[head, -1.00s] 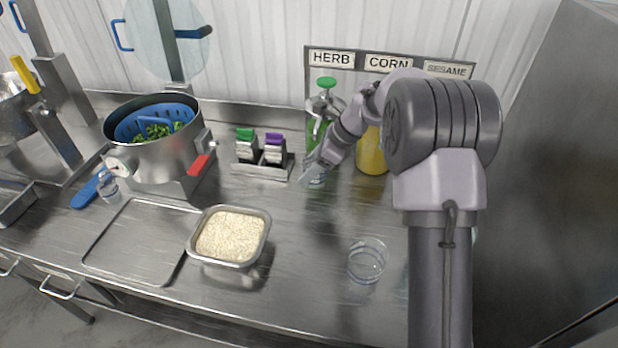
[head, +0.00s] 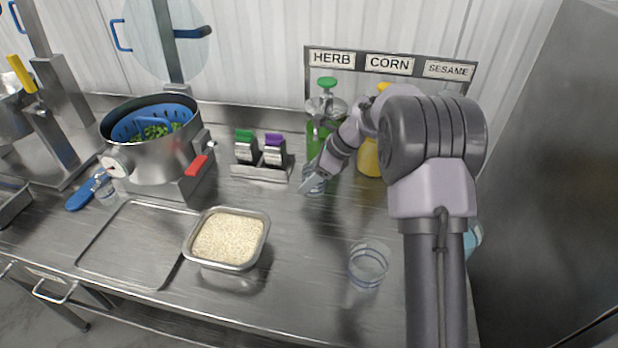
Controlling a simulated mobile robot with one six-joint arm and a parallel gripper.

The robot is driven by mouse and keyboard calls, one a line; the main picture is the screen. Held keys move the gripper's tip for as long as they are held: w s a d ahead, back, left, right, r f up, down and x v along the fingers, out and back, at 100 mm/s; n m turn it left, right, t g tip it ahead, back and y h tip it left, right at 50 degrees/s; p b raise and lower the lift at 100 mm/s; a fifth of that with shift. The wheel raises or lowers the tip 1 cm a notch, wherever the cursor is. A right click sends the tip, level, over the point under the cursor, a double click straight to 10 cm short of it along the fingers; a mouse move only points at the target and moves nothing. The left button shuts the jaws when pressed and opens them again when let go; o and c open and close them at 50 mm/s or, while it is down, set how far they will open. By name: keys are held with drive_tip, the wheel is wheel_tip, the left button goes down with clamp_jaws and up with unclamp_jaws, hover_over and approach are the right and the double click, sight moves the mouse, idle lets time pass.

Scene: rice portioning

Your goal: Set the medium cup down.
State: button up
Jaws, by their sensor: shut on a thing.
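My gripper (head: 312,184) is at the middle back of the counter, in front of the green herb dispenser (head: 318,135). It is shut on a clear cup, taken as the medium cup (head: 318,188), which is small in view and partly hidden by the fingers. Whether the cup's base touches the counter cannot be told. Another clear cup (head: 368,266) with blue lines stands upright on the counter at the front right.
A pan of rice (head: 228,240) and an empty tray (head: 135,245) sit front left. A pot with a blue basket (head: 155,140) stands behind them. A yellow dispenser (head: 369,158) is behind my arm. Counter between rice and clear cup is free.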

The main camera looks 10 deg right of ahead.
drive_tip(key=o, duration=1.1)
drive_tip(key=shift+s+f, duration=0.15)
drive_tip(key=shift+f, duration=0.15)
drive_tip(key=shift+o, duration=1.3)
drive_tip(key=shift+s+f, duration=0.1)
drive_tip(key=shift+f, duration=0.05)
drive_tip(key=shift+r, duration=0.3)
drive_tip(key=p+v, duration=0.4)
drive_tip(key=v, duration=0.8)
drive_tip(key=shift+r+p, duration=0.4)
drive_tip(key=shift+r, duration=0.1)
